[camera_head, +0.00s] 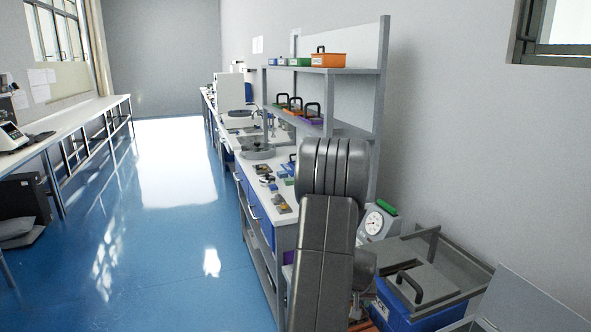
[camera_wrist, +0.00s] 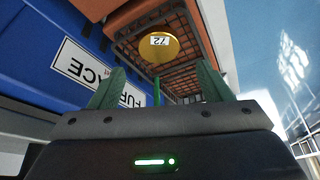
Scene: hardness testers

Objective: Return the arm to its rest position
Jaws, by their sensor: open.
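In the wrist view my gripper (camera_wrist: 160,84) shows as two green fingers spread wide apart. It is open, with nothing pinched between the fingers. Beyond the fingertips is a round yellow disc (camera_wrist: 172,46) marked 72, in front of an orange-brown latticed crate (camera_wrist: 136,41). A thin green upright strip shows below the disc, between the fingers. In the head view my dark grey arm rises in front of the bench, and my gripper is hidden there.
A blue box (camera_wrist: 38,38) with a partly covered upside-down label lies left of the fingers. The bench (camera_head: 284,216) and shelf (camera_head: 350,70) hold instruments and coloured boxes. A dial tester (camera_head: 374,223) stands right of my arm. The blue floor aisle (camera_head: 175,240) is clear.

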